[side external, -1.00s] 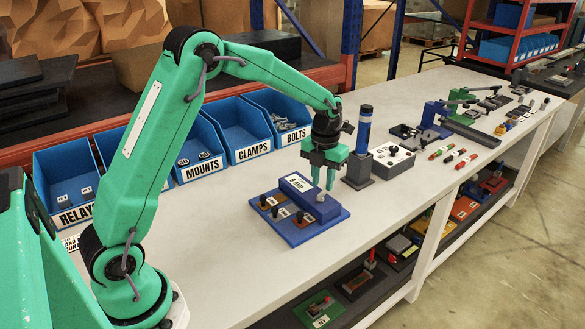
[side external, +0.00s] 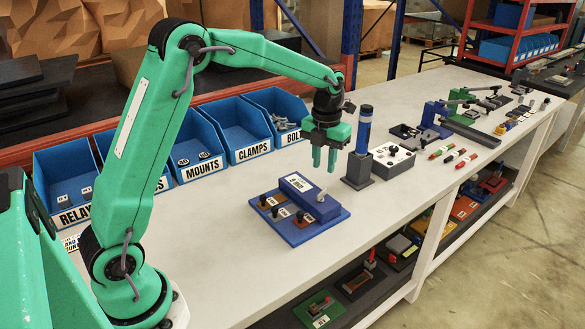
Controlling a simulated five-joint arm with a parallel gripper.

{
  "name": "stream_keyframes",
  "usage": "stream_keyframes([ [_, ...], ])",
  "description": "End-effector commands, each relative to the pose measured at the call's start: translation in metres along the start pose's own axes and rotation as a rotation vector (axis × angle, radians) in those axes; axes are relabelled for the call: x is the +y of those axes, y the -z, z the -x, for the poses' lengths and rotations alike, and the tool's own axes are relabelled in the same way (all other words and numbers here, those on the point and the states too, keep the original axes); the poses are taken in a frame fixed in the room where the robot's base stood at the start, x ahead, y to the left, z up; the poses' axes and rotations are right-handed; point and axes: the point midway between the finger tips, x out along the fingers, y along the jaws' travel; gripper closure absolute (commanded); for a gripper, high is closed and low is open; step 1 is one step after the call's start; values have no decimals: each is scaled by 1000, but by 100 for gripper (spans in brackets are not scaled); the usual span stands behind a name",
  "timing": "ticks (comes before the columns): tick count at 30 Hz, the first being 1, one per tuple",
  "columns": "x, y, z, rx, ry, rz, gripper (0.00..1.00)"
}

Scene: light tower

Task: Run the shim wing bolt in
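A blue fixture plate (side external: 335,222) lies on the bench and carries a raised blue block (side external: 298,187) with a white label. A small grey wing bolt (side external: 321,195) stands at the right end of that block, its wing slanting up to the right. How deep the bolt sits is too small to tell. My gripper (side external: 324,171) hangs just above the bolt, pointing down. Its two green fingers are apart with nothing between them, and the tips are clear of the bolt.
Several dark knobs (side external: 282,213) stand on the plate's left part. A blue and black light tower (side external: 364,130) on a grey base and a grey control box (side external: 390,160) are close on the right. Blue bins (side external: 240,130) line the back. Bare bench lies in front.

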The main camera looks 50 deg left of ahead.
Motion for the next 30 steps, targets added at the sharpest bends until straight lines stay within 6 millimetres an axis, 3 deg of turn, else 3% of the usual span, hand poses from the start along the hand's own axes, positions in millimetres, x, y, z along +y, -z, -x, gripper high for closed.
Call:
stream_keyframes([
  [8, 0, 0, -1, 1, 0, 205, 73],
  [30, 0, 0, -2, 1, -1, 1245, 73],
])
